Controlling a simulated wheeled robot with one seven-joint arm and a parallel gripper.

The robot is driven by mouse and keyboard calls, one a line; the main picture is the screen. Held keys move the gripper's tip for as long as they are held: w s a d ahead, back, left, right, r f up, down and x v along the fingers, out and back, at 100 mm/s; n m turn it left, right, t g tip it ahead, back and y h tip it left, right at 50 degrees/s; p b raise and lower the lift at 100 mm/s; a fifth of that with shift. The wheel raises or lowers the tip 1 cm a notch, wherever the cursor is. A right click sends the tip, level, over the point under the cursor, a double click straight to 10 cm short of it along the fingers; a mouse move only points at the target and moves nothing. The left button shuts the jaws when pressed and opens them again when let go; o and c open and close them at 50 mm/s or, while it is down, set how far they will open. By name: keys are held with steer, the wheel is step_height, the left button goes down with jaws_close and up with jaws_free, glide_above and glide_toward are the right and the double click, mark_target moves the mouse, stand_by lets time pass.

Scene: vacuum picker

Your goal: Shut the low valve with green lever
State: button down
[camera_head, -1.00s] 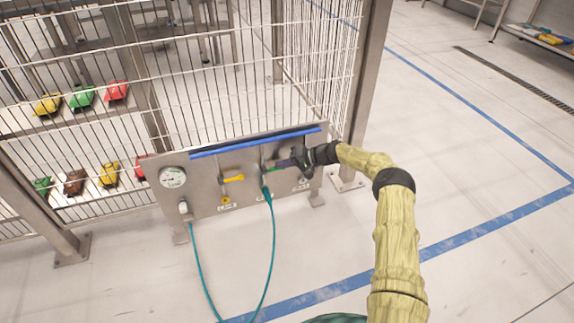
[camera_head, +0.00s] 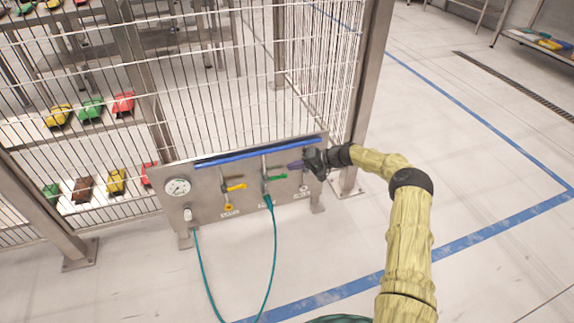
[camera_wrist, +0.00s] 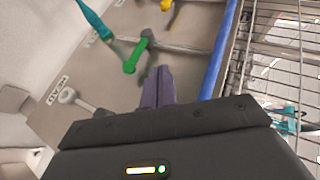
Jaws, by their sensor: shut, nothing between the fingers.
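The valve with the green lever (camera_head: 277,178) is on the grey panel (camera_head: 207,208), right of the yellow-lever valve. Its lever points right, roughly level, in the head view. A teal hose (camera_head: 273,235) hangs from below this valve. In the wrist view the green lever (camera_wrist: 137,54) lies just ahead and left of the fingertips. My gripper (camera_head: 291,166) is shut and empty, its purple fingers just above and right of the lever, seemingly apart from it. The closed fingers also show in the wrist view (camera_wrist: 158,75).
The yellow lever (camera_head: 236,187), a gauge (camera_head: 178,187) and a grey knob (camera_wrist: 67,95) are also on the panel. A blue bar (camera_head: 258,151) runs along its top, before the wire fence (camera_head: 220,110). Open floor lies in front and right.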

steer(key=p+v, duration=0.2)
steer(key=v, duration=0.4)
steer(key=shift+d, duration=0.3)
steer(key=shift+f, duration=0.1)
